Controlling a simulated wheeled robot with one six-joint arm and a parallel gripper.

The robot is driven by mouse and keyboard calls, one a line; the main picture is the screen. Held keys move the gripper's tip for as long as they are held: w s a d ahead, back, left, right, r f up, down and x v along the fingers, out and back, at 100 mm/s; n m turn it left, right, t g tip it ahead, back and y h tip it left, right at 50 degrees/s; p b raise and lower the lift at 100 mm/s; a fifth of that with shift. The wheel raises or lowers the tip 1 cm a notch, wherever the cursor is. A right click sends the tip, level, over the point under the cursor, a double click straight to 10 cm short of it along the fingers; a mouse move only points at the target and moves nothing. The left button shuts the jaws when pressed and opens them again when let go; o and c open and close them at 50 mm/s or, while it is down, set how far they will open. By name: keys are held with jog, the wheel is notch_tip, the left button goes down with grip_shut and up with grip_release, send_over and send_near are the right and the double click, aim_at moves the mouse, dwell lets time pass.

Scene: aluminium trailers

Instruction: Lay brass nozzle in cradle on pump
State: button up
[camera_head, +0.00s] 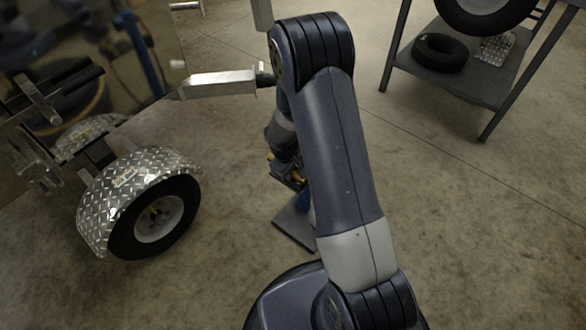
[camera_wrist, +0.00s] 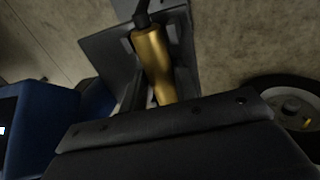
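The brass nozzle (camera_wrist: 153,60) is a gold cylinder in the wrist view, with a dark stem or hose at its far end. My gripper (camera_wrist: 158,45) has its dark fingers along both sides of the nozzle and appears shut on it. In the head view my gripper (camera_head: 285,172) is mostly hidden behind my arm, with a bit of brass showing. The pump is partly seen as a blue body (camera_wrist: 45,125) at the left of the wrist view, beside a grey base plate (camera_head: 292,228). I cannot make out the cradle clearly, nor whether the nozzle touches it.
A trailer wheel (camera_head: 155,220) under a diamond-plate fender (camera_head: 120,190) stands at left. An aluminium beam (camera_head: 218,84) juts out behind my gripper. A dark rack (camera_head: 465,75) holding tires is at upper right. The concrete floor at right is clear.

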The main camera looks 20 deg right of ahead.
jog(key=shift+s+a+f, duration=0.1)
jog(key=shift+s+f, duration=0.1)
jog(key=shift+f, duration=0.3)
jog(key=shift+s+a+f, duration=0.1)
jog(key=shift+s+f, duration=0.1)
jog(key=shift+f, duration=0.3)
jog(key=shift+r, duration=0.5)
jog(key=shift+c, duration=0.2)
jog(key=shift+o, duration=0.5)
jog(key=w+p+v, duration=0.1)
jog(key=p+v, duration=0.3)
jog(key=v, duration=0.7)
jog(key=shift+d+r, duration=0.15)
jog(key=shift+r, duration=0.2)
jog(key=shift+s, duration=0.1)
jog(key=b+x, duration=0.2)
jog(key=x, duration=0.7)
jog(key=shift+f, duration=0.1)
jog(key=shift+b, duration=0.3)
